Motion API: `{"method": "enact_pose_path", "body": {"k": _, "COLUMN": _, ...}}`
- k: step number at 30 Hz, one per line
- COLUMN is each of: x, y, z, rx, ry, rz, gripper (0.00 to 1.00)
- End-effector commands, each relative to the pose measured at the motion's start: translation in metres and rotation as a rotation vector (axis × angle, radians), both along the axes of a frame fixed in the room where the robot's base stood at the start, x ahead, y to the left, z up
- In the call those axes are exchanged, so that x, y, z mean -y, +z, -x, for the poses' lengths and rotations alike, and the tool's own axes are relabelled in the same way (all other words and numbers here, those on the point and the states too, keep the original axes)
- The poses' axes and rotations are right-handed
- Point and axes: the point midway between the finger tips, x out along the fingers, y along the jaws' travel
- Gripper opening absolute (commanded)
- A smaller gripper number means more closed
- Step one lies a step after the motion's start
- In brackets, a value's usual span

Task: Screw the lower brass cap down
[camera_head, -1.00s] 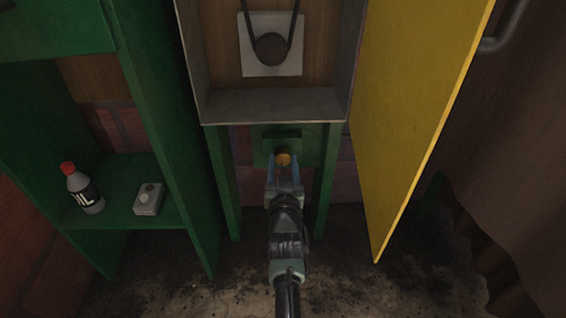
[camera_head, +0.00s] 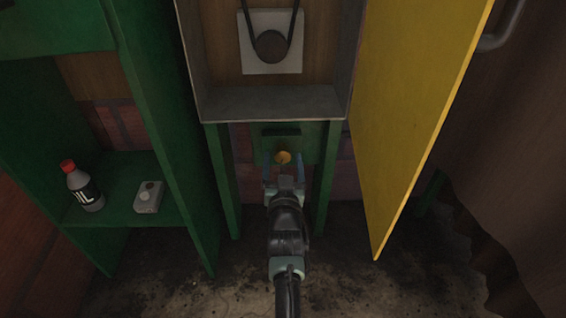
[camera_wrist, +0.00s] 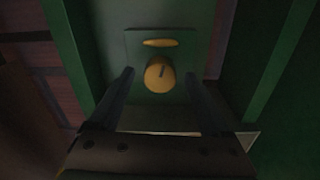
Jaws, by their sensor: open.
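The lower brass cap (camera_head: 283,157) is a round yellow knob on a green plate below the grey cabinet. In the wrist view the brass cap (camera_wrist: 159,74) shows a dark slot or mark on its face. My gripper (camera_head: 283,163) is open, with one finger on each side of the cap. In the wrist view my gripper (camera_wrist: 160,88) has its fingers spread wide and clear of the cap, with nothing between them touching it. Above the cap, a flat yellow piece (camera_wrist: 160,43) sits on the green plate (camera_wrist: 133,48).
A grey cabinet (camera_head: 272,104) with a belt and pulley (camera_head: 271,46) is above. A yellow door (camera_head: 405,110) hangs open at the right. A green shelf (camera_head: 120,205) at the left bears an oil bottle (camera_head: 84,188) and a small grey box (camera_head: 148,198). Green legs flank my gripper.

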Motion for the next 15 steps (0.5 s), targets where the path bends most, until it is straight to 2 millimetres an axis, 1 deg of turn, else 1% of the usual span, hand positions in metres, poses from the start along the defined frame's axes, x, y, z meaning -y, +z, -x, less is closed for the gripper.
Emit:
{"method": "enact_pose_path", "body": {"k": 4, "x": 0.000, "y": 0.002, "z": 0.004, "rx": 0.000, "ry": 0.000, "rz": 0.000, "gripper": 0.81}}
{"method": "enact_pose_path", "body": {"k": 8, "x": 0.000, "y": 0.004, "z": 0.019, "rx": -0.001, "ry": 0.000, "rz": 0.000, "gripper": 0.81}}
{"method": "enact_pose_path", "body": {"k": 11, "x": 0.000, "y": 0.005, "z": 0.037, "rx": -0.004, "ry": -0.002, "rz": 0.000, "gripper": 0.81}}
{"method": "enact_pose_path", "body": {"k": 15, "x": 0.000, "y": 0.006, "z": 0.065, "rx": -0.004, "ry": -0.003, "rz": 0.001, "gripper": 0.81}}
